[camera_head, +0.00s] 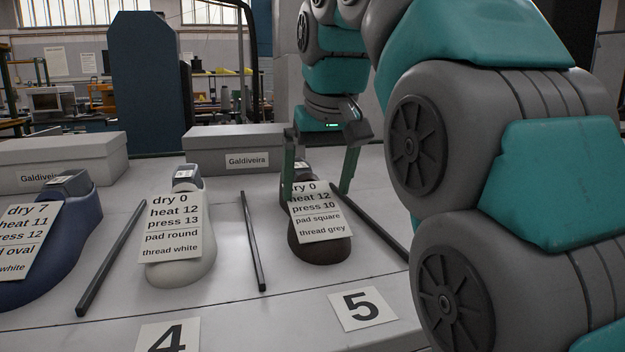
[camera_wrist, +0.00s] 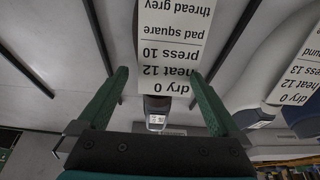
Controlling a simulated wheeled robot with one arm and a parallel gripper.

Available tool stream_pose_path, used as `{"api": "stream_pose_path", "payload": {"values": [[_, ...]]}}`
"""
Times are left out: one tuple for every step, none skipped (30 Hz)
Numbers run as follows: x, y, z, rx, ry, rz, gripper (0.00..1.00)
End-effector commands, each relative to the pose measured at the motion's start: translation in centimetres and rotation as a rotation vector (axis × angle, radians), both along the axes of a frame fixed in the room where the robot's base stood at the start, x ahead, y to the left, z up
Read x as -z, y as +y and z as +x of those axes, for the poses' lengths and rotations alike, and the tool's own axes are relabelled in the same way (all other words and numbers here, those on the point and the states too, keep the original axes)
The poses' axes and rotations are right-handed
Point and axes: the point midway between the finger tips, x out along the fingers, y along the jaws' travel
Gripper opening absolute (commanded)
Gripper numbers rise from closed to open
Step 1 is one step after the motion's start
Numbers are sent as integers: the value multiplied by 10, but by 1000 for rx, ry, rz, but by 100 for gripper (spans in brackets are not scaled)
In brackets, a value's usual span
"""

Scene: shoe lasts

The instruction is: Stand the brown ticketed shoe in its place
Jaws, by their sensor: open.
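The brown shoe (camera_head: 320,250) stands on the table between two dark rods, behind the number 5 card (camera_head: 362,308). Its white ticket (camera_head: 320,215) lies on its upper side and reads dry 0, heat 12, press 10, pad square, thread grey. My gripper (camera_head: 316,194) is open and points down over the rear part of the shoe, one finger on each side. In the wrist view the brown heel part (camera_wrist: 156,108) and the ticket (camera_wrist: 172,40) show between the spread fingers (camera_wrist: 160,75). I cannot tell whether a finger touches the shoe.
A white ticketed shoe (camera_head: 180,270) stands left, behind the number 4 card (camera_head: 168,338). A blue ticketed shoe (camera_head: 85,225) stands further left. Dark rods (camera_head: 254,240) separate the lanes; another (camera_head: 368,222) lies right of the brown shoe. Grey Galdiveira boxes (camera_head: 225,143) stand behind.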

Motion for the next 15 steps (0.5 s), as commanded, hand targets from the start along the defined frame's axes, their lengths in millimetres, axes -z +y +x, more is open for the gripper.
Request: {"api": "stream_pose_path", "payload": {"values": [[1,-2,-9,0,-1,0,100],[1,-3,-14,0,-1,0,100],[1,-4,-20,0,-1,0,100],[1,-5,-24,0,-1,0,100],[1,-6,-29,0,-1,0,100],[1,-7,-35,0,-1,0,100],[1,-8,-40,0,-2,0,100],[0,-9,-45,0,-3,1,100],[0,-10,-51,0,-3,1,100],[0,-11,-56,0,-2,0,100],[1,-12,-59,0,-1,0,100],[1,-13,-64,0,0,0,100],[1,-14,-67,0,0,0,100],[1,-14,-69,0,0,0,100],[1,-15,-72,0,0,0,100]]}}
